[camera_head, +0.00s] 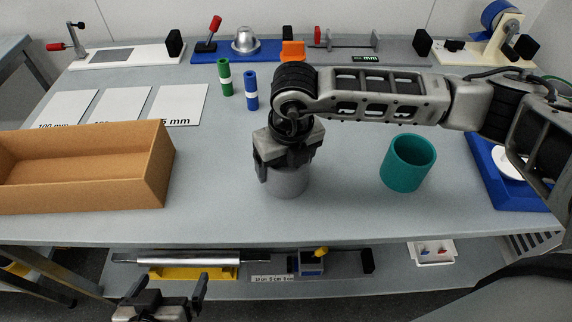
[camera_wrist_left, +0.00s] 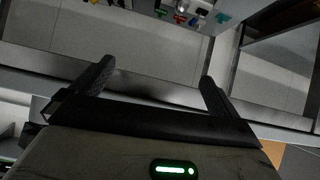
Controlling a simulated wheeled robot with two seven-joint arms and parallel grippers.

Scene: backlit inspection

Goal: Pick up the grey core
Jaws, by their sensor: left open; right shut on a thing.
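The grey core (camera_head: 289,184) is a short grey cylinder standing on the table's front middle in the head view. My right gripper (camera_head: 286,172) comes down from above and is shut on it, hiding its upper part. The core's base appears at or very near the table top; I cannot tell if there is a gap. My left gripper (camera_head: 165,300) is low at the bottom left of the head view, in front of the table edge, open and empty. Its two fingers also show apart in the left wrist view (camera_wrist_left: 155,85), with nothing between them.
An open cardboard box (camera_head: 150,190) stands at the left. A teal cup (camera_head: 407,165) stands right of the core. Green (camera_head: 225,78) and blue (camera_head: 251,90) cylinders stand behind. A blue tray (camera_head: 490,170) is at the right. A lower shelf (camera_head: 220,288) holds tools.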

